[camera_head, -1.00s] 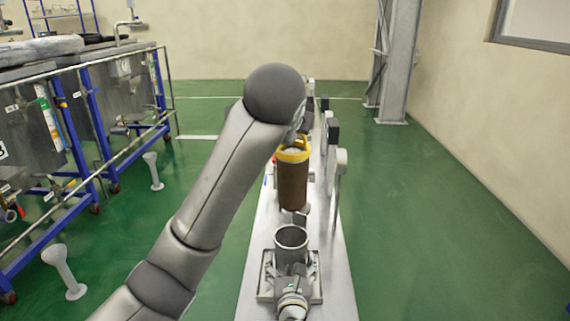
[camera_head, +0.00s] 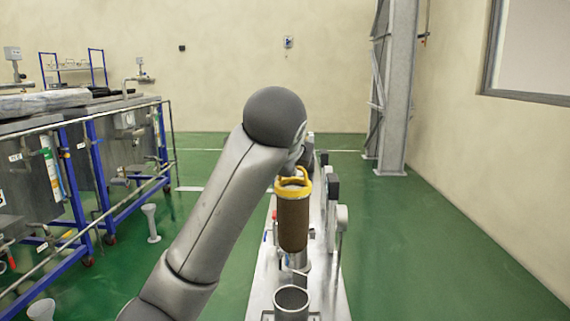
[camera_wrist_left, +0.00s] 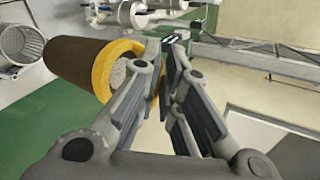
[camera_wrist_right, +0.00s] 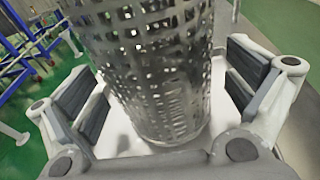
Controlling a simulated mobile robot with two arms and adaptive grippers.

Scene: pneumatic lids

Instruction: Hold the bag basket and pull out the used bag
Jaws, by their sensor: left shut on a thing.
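The used bag (camera_head: 293,222) is a brown cylinder with a yellow ring (camera_head: 294,186) at its top. My left gripper (camera_wrist_left: 172,48) is shut on the yellow ring, and the bag hangs clear of the bag basket, apart from its mouth. In the left wrist view the bag (camera_wrist_left: 75,70) shows at the left. The basket (camera_head: 291,302) is a grey open-topped metal cylinder at the bottom of the head view. In the right wrist view its perforated wall (camera_wrist_right: 155,70) stands between the spread fingers of my open right gripper (camera_wrist_right: 165,90).
The basket stands on a narrow white bench (camera_head: 262,270) with more fittings along its far side (camera_head: 333,190). Blue-framed equipment (camera_head: 100,170) stands on the left and a steel column (camera_head: 395,90) at the back right. The green floor (camera_head: 430,260) on the right is clear.

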